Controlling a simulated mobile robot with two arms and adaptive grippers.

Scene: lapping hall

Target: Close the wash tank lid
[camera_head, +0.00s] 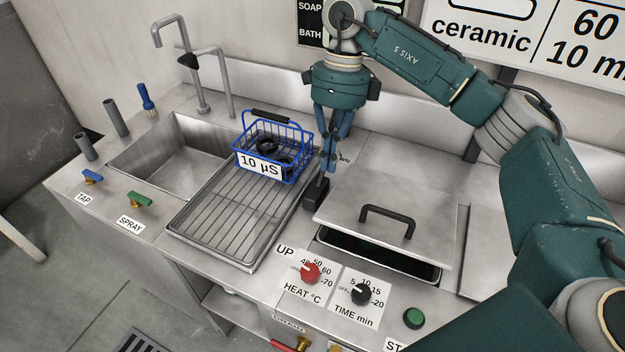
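The wash tank lid (350,212) is a flat steel plate with a black bar handle (388,216). It covers most of the wash tank, but a dark strip of the tank opening (375,257) shows along its front edge. My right gripper (326,174) points down at the lid's left edge, just above a small black block (315,196) between the labels UP and a partly hidden one. Its fingers look close together; whether they grip the block or anything else is unclear. My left gripper is not in view.
A blue wire basket (263,165) labelled 10 µS, with dark rings inside, stands on the rack (215,222) left of the lid. A sink (180,165) with taps lies further left. The red knob (310,273), black knob (362,293) and green button (413,318) sit in front.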

